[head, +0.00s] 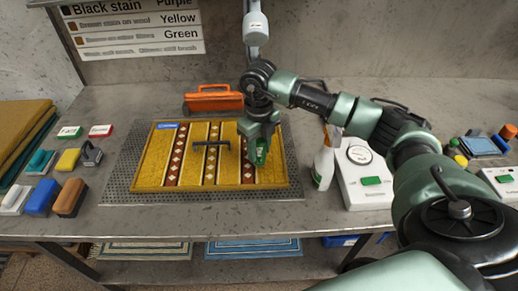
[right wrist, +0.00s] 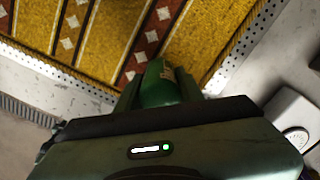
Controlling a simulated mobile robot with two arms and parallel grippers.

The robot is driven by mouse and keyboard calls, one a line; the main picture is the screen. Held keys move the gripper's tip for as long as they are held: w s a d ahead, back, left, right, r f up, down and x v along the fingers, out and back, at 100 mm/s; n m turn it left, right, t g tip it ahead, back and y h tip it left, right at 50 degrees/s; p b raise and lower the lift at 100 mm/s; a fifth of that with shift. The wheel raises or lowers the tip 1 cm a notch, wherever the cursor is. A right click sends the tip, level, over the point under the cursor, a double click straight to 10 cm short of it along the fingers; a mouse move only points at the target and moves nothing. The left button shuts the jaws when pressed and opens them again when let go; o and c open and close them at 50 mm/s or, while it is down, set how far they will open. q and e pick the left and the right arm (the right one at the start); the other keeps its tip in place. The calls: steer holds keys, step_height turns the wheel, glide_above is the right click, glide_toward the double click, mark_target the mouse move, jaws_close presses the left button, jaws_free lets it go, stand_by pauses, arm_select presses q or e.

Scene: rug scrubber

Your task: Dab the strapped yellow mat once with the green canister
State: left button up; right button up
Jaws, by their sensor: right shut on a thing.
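The yellow mat (head: 150,175) lies flat on a grey perforated board on the bench, with brown diamond-patterned bands across it and a blue label at its far left corner. A dark T-shaped bar (head: 211,143) lies over its middle. My right gripper (head: 260,142) is over the right part of the mat, shut on the green canister (head: 261,155). In the right wrist view the canister (right wrist: 160,86) sits between the fingers with the mat (right wrist: 205,40) beyond it. Its lower end is hard to make out, so I cannot tell whether it touches the mat. My left gripper is out of view.
An orange case (head: 213,103) stands behind the mat. A spray bottle (head: 325,160) and a white device (head: 366,180) stand to its right. Brushes and sponges (head: 42,197) lie at the left, beside green and red labelled cards. Bare bench lies along the front edge.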

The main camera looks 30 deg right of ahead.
mark_target(259, 141)
steer(key=shift+f+b, duration=0.35)
steer(key=shift+f, duration=0.15)
steer(key=shift+s+f, duration=0.15)
steer(key=shift+f, duration=0.1)
stand_by(1.7)
steer(key=shift+r+p, duration=0.55)
steer(key=shift+r, duration=0.55)
steer(key=shift+r+p, duration=1.5)
steer(key=shift+r, duration=1.05)
